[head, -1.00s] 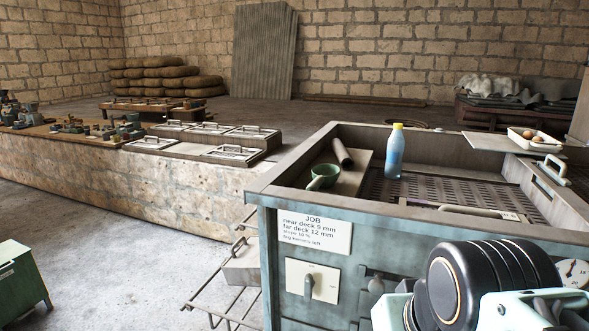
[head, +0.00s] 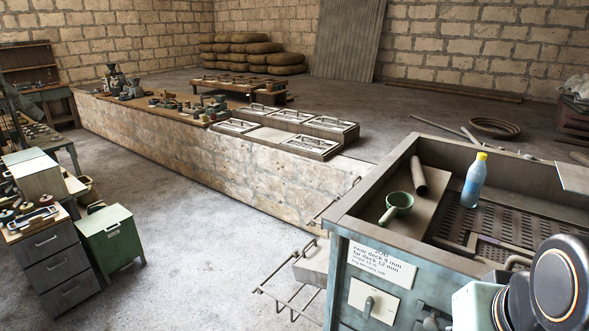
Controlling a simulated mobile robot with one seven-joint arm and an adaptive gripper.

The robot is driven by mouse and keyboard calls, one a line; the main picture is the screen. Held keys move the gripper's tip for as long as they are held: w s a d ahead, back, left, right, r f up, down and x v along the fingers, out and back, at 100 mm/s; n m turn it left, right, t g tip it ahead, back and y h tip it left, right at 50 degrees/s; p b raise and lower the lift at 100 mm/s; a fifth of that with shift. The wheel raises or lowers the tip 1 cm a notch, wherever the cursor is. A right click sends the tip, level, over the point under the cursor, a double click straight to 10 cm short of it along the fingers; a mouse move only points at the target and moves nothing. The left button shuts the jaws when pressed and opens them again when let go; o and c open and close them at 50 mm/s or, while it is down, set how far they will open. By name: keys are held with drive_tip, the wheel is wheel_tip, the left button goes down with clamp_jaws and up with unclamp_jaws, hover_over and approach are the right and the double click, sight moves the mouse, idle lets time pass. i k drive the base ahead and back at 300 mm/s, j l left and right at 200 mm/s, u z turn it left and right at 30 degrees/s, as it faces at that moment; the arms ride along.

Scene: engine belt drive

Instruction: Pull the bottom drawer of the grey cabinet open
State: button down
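The grey cabinet (head: 50,263) stands on the floor at the lower left of the head view, with three drawer fronts, each with a bar handle. Its bottom drawer (head: 76,299) looks shut, and its handle (head: 68,291) shows near the picture's lower edge. Part of my arm shows at the lower right, far from the cabinet and in front of the blue-green machine. My gripper's fingers are not in view.
A green cabinet (head: 112,236) stands close to the grey one's right side. Small parts lie on the grey cabinet's top. Open concrete floor (head: 205,265) lies between the cabinets and the blue-green machine (head: 345,248). A wire rack (head: 290,300) juts from the machine. A long stone bench (head: 215,165) runs behind.

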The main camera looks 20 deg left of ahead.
sight(61, 298)
drive_tip(key=u, duration=2.5)
drive_tip(key=i+u, duration=0.2)
drive_tip(key=i, duration=4.1)
